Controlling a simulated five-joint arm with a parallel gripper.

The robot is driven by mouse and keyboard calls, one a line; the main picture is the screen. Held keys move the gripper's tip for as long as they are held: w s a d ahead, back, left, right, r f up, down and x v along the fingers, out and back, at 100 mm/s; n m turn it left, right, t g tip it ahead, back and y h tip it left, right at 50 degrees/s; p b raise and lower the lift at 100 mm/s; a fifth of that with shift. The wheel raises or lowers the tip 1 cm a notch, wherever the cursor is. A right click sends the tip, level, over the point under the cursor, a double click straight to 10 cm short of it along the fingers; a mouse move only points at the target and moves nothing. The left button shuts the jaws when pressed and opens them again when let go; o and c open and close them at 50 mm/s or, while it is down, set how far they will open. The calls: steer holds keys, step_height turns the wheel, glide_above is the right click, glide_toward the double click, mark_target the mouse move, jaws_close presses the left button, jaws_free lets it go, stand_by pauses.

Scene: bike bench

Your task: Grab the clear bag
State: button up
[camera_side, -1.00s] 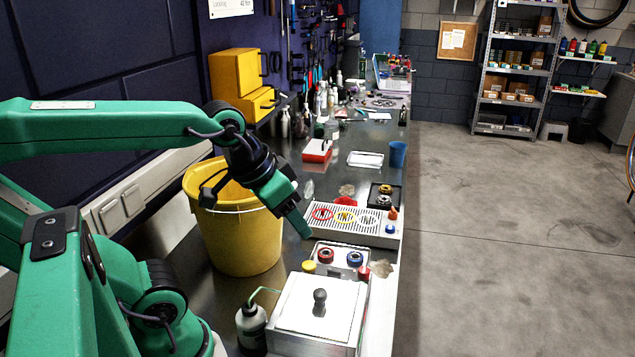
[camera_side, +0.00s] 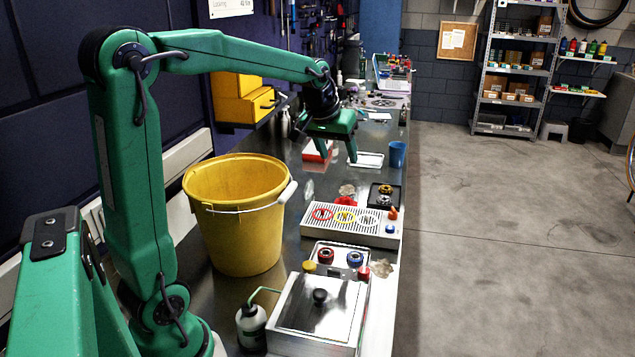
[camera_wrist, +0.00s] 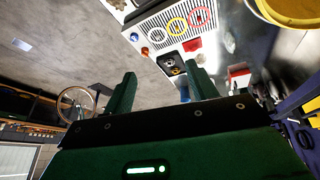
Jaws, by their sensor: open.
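A small clear, shiny bag (camera_side: 307,188) lies flat on the dark bench, just right of the yellow bucket in the side view. It also shows as a pale translucent patch in the wrist view (camera_wrist: 229,42). My gripper (camera_side: 338,157) is open and empty, fingers pointing down, above the bench and farther along it than the bag in the side view. In the wrist view my gripper's fingers (camera_wrist: 160,72) stand apart, with the bag beyond them to the upper right, not between them.
The yellow bucket (camera_side: 237,230) stands near my arm. A red packet (camera_side: 346,201) lies right of the bag. A white slotted tray with coloured rings (camera_side: 317,228), a black tray (camera_side: 385,203), a blue cup (camera_side: 397,154) and a lidded metal box (camera_side: 290,341) line the bench.

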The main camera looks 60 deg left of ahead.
steer(key=w+a+f+n, duration=0.2)
steer(key=w+a+f, duration=0.25)
steer(key=a, duration=0.45)
steer(key=n+g+y, duration=0.1)
steer(key=n+g, duration=0.1)
steer(key=n, duration=0.3)
glide_above(308, 185)
steer(key=s+d, duration=0.2)
step_height(308, 185, down, 15)
steer(key=shift+a, duration=0.15)
steer(key=shift+x, duration=1.3)
steer(key=shift+w, duration=0.1)
steer(key=shift+x, duration=2.55)
steer(key=shift+w+a, duration=0.1)
steer(key=shift+w, duration=0.05)
steer(key=shift+r, duration=0.1)
steer(key=c, duration=1.2)
